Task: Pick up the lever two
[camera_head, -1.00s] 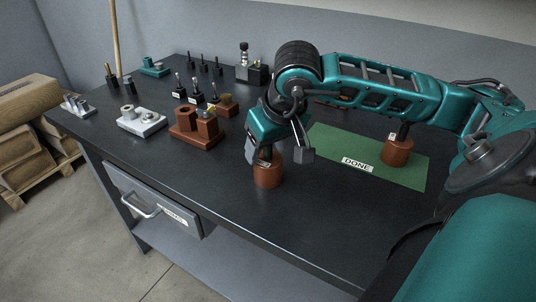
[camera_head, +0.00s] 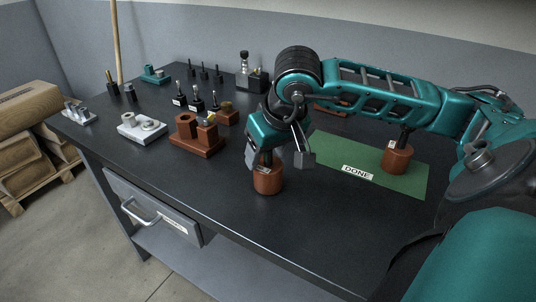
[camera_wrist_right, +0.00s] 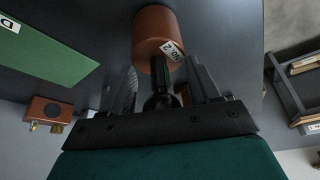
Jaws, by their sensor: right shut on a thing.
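Lever two (camera_head: 268,181) is a brown cylinder with a black stem and a small white label. It stands upright on the dark table in front of the green mat (camera_head: 336,149). In the right wrist view the cylinder (camera_wrist_right: 155,32) carries a label reading "No 2", and its black stem runs between the fingers. My right gripper (camera_head: 269,157) reaches down over it and is shut on the stem. I cannot tell any gap under the cylinder. A similar brown cylinder with a black stem (camera_head: 397,158) stands on the mat. My left gripper is out of view.
The mat bears a "DONE" label. To the left are a brown block stand (camera_head: 197,147), a pale tray with round parts (camera_head: 142,133) and several small black-based pieces. A drawer (camera_head: 152,207) is under the table's front edge.

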